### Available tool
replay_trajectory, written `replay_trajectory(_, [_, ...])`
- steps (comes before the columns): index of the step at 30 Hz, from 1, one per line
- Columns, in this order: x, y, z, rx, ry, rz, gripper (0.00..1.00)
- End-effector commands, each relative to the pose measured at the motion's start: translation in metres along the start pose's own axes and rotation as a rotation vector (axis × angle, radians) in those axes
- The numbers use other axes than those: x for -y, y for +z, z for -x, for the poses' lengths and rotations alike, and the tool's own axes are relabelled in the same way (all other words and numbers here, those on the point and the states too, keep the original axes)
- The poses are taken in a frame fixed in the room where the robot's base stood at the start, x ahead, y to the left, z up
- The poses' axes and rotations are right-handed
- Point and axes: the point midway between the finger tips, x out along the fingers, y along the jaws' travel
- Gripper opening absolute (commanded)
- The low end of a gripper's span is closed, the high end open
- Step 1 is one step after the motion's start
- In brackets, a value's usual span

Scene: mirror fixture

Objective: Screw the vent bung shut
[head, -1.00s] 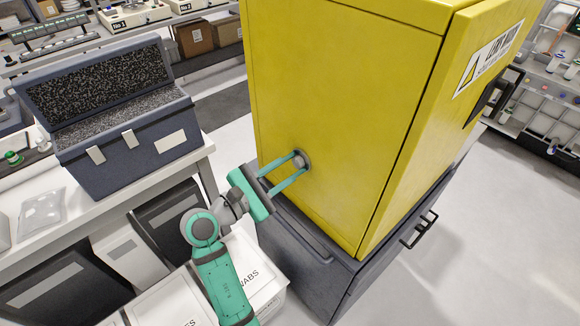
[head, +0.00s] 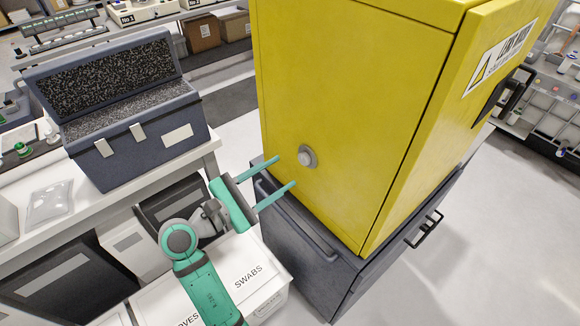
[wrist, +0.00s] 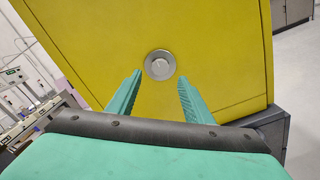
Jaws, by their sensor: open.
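The vent bung (head: 308,157) is a round grey knob set in the side wall of the yellow cabinet (head: 350,90). It also shows in the wrist view (wrist: 160,65) as a grey disc with a paler centre. My gripper (head: 286,172) is open and empty, with its two green fingers pointing at the cabinet wall. The fingertips are back from the bung, apart from it, and slightly left of and below it in the head view. In the wrist view the gripper (wrist: 160,78) has the bung a little beyond the gap between its fingertips. How far the bung is screwed in, I cannot tell.
The cabinet stands on a dark base cabinet (head: 325,262) with handles. Left is a bench with an open foam-lined case (head: 140,130) and a plastic bag (head: 45,193). A white box marked SWABS (head: 250,280) is below my arm. Free floor lies at right.

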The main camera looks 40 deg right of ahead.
Motion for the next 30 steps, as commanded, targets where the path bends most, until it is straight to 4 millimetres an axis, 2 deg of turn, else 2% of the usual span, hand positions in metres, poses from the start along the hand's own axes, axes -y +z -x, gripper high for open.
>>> replay_trajectory(3, [0.0, -0.001, 0.021, -0.002, 0.002, 0.0, 0.46])
replay_trajectory(9, [0.0, -0.001, 0.041, -0.001, -0.001, 0.001, 0.46])
replay_trajectory(30, [0.002, -0.005, 0.045, -0.008, 0.012, -0.001, 0.46])
